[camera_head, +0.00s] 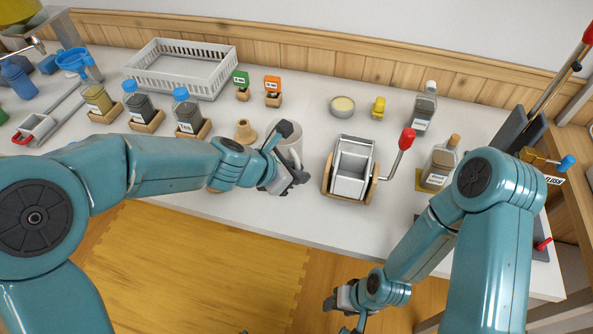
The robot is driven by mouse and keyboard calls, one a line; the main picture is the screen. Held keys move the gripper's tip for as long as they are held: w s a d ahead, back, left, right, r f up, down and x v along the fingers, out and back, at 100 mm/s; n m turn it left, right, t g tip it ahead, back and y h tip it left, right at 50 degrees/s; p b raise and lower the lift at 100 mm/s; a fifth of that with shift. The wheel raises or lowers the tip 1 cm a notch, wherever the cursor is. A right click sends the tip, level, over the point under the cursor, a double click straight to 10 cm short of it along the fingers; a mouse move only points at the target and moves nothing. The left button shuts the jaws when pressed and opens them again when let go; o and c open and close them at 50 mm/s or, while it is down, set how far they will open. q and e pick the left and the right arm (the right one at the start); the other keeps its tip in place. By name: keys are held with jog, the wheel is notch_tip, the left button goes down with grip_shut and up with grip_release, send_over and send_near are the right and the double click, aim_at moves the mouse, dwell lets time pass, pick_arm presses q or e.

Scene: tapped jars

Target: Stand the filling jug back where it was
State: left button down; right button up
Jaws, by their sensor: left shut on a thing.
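The white filling jug (291,140) is near the front middle of the white table. My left gripper (288,168) is shut on it at its near side. The gripper and arm hide part of the jug, and I cannot tell whether its base touches the table. My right gripper (344,309) is low in front of the table, away from the jug.
A grey hand-cranked device (352,168) stands close right of the jug. A tan cone-shaped piece (245,132) is close left. Labelled jars (188,115) on wooden stands and a white crate (180,68) are further left. A bottle (440,164) stands right. Bare tabletop shows behind the jug.

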pick_arm(q)
jog(key=shift+f, duration=0.15)
jog(key=c, duration=1)
grip_release()
jog(key=p+v, duration=0.3)
jog(key=v, duration=0.5)
jog(key=shift+p, duration=0.4)
dwell(0.4)
